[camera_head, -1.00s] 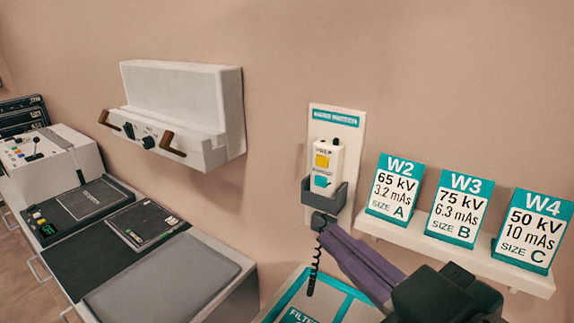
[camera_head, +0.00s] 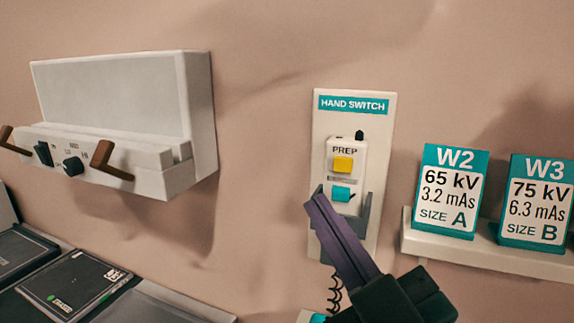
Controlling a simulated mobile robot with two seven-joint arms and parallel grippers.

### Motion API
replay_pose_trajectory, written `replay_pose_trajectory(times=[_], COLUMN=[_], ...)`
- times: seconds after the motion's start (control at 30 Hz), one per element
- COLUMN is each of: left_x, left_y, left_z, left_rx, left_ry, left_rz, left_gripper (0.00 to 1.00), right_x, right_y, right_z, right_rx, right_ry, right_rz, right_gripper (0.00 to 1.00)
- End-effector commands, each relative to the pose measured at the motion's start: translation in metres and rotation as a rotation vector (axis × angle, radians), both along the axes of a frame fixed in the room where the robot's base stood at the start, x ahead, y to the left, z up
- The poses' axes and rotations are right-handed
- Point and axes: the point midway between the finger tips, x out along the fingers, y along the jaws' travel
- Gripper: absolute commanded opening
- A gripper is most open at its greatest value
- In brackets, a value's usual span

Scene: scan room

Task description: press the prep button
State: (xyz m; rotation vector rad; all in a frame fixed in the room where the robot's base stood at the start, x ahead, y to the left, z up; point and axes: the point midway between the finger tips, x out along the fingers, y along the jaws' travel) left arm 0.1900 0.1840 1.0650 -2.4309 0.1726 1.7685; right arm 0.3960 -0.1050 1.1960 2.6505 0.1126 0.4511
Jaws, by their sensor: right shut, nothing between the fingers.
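The hand switch (camera_head: 346,150) is a white handset in a dark grey holder on a white wall plate labelled HAND SWITCH. Its yellow button (camera_head: 343,164) sits under the word PREP. A teal button (camera_head: 341,194) is below it. My right gripper (camera_head: 314,201) is shut and empty. Its purple fingers point up and left, with the tips in front of the holder's left side, below and left of the yellow button. The yellow button is uncovered. I cannot tell whether the tips touch the holder. My left gripper is not in view.
The W2 card (camera_head: 449,190) and W3 card (camera_head: 537,201) stand on a white shelf (camera_head: 470,255) to the right. A white wall unit (camera_head: 120,120) with brown handles juts out at left. A coiled cord hangs below the switch.

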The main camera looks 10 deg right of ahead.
Motion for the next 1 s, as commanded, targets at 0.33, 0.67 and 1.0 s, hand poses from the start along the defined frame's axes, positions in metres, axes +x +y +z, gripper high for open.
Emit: replay_pose_trajectory(times=[0.33,0.67,1.0], left_x=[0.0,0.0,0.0], left_y=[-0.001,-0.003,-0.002], left_z=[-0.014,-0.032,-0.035], left_rx=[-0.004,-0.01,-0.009], left_ry=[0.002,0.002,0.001], left_rz=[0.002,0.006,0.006], left_gripper=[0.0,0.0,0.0], right_x=[0.025,0.061,0.073], right_y=[-0.017,-0.041,-0.049], right_z=[-0.002,-0.002,0.0], right_rx=[-0.002,-0.001,0.001], right_ry=[-0.003,-0.001,0.001], right_rz=[0.0,0.0,0.001], right_gripper=[0.0,0.0,0.0])
